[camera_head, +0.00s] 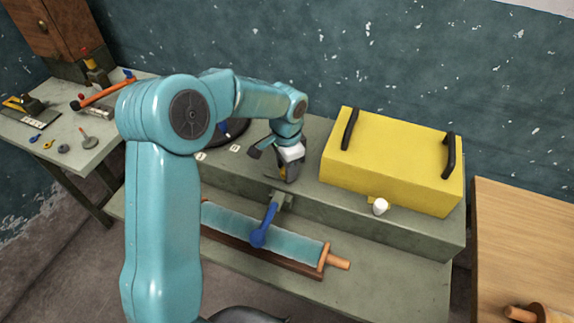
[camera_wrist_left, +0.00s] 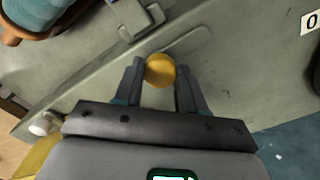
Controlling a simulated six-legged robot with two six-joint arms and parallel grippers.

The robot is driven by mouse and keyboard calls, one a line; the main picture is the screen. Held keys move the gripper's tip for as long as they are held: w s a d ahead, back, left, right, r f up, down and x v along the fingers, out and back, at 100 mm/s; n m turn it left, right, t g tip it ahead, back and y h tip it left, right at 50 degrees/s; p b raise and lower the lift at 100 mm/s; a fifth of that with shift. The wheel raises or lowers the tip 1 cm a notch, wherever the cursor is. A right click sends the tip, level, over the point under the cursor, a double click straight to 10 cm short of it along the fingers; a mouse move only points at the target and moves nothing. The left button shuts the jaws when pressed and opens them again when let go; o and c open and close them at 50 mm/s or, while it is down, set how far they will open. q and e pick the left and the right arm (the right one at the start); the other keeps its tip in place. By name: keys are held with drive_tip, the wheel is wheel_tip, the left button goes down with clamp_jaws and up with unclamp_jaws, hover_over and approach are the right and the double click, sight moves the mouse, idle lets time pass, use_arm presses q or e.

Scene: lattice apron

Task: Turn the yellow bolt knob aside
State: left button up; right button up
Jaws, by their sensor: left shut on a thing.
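The yellow bolt knob (camera_wrist_left: 160,70) is a round yellow ball between the two fingers of my left gripper (camera_wrist_left: 160,80) in the left wrist view. The fingers are shut on it from both sides. In the head view my left gripper (camera_head: 288,172) points down at the front edge of the grey bench's raised shelf, and its fingers hide most of the knob. A grey bracket (camera_wrist_left: 134,18) and a slim rounded bar on the bench top lie just beyond the knob in the wrist view. My right gripper is not in view.
A yellow box (camera_head: 395,155) with black handles and a white knob (camera_head: 380,206) stands right of the gripper. A blue-handled lever (camera_head: 265,228) hangs below, in front of a long blue roll (camera_head: 290,238). A side table (camera_head: 60,140) with tools stands left, a wooden table (camera_head: 520,240) right.

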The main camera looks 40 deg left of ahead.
use_arm(q)
drive_tip(key=shift+a+r, duration=0.15)
idle(0.3)
drive_tip(key=o, duration=0.9)
drive_tip(key=shift+o, duration=0.9)
drive_tip(key=shift+s, duration=0.1)
drive_tip(key=shift+r, duration=0.3)
wheel_tip(320, 180, up, 16)
drive_tip(key=shift+f, duration=0.15)
